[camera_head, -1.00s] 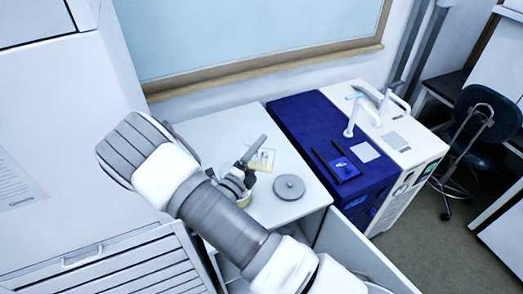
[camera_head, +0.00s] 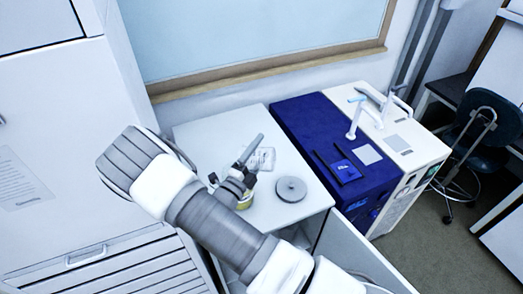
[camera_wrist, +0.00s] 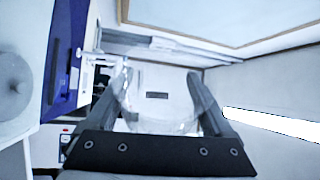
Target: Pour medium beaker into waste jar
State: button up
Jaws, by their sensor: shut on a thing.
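The medium beaker (camera_head: 262,159) is clear glass. It is held between the fingers of my gripper (camera_wrist: 160,100) and appears tipped over in the head view. It also shows as a clear, faint shape in the wrist view (camera_wrist: 160,115). The jaws are shut on it. A jar with yellow contents (camera_head: 245,202), seemingly the waste jar, stands on the white bench, just below my gripper in the head view and partly hidden by my arm. I cannot tell whether the beaker's mouth is over the jar.
A grey round lid-like disc (camera_head: 291,189) lies on the white bench (camera_head: 215,135) right of the jar; it also shows in the wrist view (camera_wrist: 14,88). A blue-topped instrument (camera_head: 300,115) stands right of the bench. A window ledge (camera_head: 270,75) runs behind.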

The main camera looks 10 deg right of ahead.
jog(key=m, duration=0.1)
jog(key=d+m+g, duration=0.1)
jog(key=shift+s+f+m, duration=0.2)
jog(key=shift+m, duration=0.1)
jog(key=shift+s+d+r+m+g+p, duration=0.1)
jog(key=shift+d+r+m+g+p, duration=0.1)
jog(key=shift+r+m+p, duration=0.25)
jog(key=shift+d+r+m+g+p, duration=0.1)
jog(key=shift+r+m+g+p, duration=0.15)
jog(key=shift+m+p, duration=0.3)
jog(key=shift+s+d+r+m+y, duration=0.1)
jog(key=shift+d+m+y, duration=0.15)
jog(key=shift+m, duration=0.55)
